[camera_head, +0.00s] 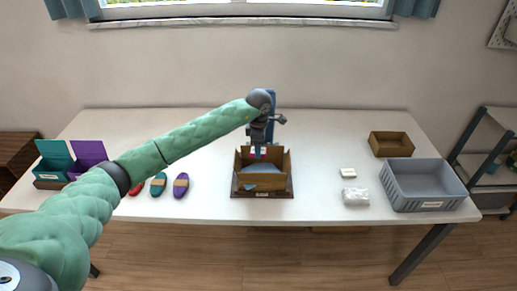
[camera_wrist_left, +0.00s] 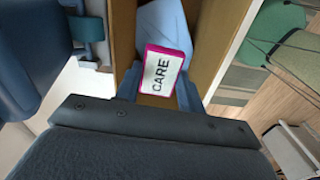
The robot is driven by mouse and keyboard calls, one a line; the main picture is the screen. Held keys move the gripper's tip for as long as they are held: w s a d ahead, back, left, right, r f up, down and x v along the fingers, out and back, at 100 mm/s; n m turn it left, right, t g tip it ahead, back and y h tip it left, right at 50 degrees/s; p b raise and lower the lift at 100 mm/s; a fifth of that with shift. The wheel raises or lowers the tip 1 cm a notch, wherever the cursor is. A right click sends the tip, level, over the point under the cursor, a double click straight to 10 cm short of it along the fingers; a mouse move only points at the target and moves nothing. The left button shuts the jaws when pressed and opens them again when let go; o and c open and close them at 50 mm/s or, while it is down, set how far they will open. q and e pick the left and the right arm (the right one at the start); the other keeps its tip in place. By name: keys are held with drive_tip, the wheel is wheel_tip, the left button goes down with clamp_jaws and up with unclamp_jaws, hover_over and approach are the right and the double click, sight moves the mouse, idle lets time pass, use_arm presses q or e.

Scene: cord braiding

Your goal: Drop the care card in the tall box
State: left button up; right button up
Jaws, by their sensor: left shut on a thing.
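The care card (camera_wrist_left: 164,70), white with a magenta edge and the word CARE, is held between the fingertips of my left gripper (camera_head: 260,149). The gripper is shut on it and is over the open cardboard box (camera_head: 262,182), which has its flaps up. In the left wrist view, the box's brown wall (camera_wrist_left: 207,48) and a pale blue cloth-like thing (camera_wrist_left: 166,24) inside show beyond the card. I cannot tell exactly how far the card is above the box's contents. My right gripper is not in view.
A blue upright thing (camera_head: 271,98) stands behind the box. Coloured cord bobbins (camera_head: 181,186) lie to the left, near teal and purple bins (camera_head: 88,155). A grey crate (camera_head: 424,203), a brown tray (camera_head: 391,153) and small white packs (camera_head: 356,196) are on the right.

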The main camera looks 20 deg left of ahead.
use_arm(q)
drive_tip(key=shift+f, duration=3.75)
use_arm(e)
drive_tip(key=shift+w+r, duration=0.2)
use_arm(q)
drive_tip(key=o, duration=1)
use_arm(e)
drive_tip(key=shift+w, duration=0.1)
use_arm(q)
drive_tip(key=shift+b, duration=0.3)
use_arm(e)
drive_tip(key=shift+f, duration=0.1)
